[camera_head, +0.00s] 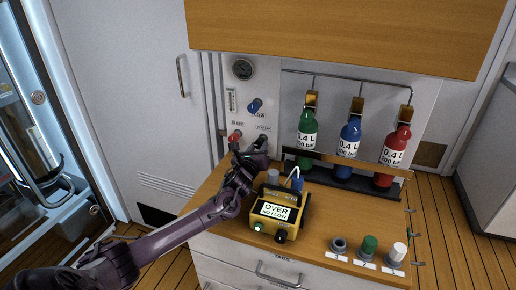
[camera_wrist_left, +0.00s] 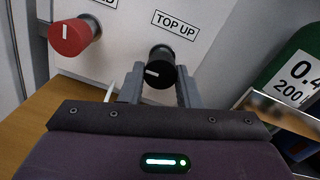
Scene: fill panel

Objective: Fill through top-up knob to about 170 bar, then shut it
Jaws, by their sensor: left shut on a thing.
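The black top-up knob (camera_wrist_left: 160,70) sits under the "TOP UP" label on the white panel in the left wrist view. My left gripper (camera_wrist_left: 160,88) is shut on it, one finger on each side; in the head view the gripper (camera_head: 257,148) reaches the panel and partly hides the knob. A red knob (camera_wrist_left: 75,36) is left of it, also seen in the head view (camera_head: 235,136). A blue knob (camera_head: 255,105) labelled "FLOW" is above. The round dark gauge (camera_head: 243,69) is at the panel's top; its reading is too small to tell. My right gripper is not in view.
A yellow meter (camera_head: 278,212) reading "OVER NO FLOW" stands on the wooden counter (camera_head: 322,225) beside my left arm. Green (camera_head: 307,138), blue (camera_head: 348,148) and red (camera_head: 392,155) bottles stand in a rack on the right. Several caps stand at the front right.

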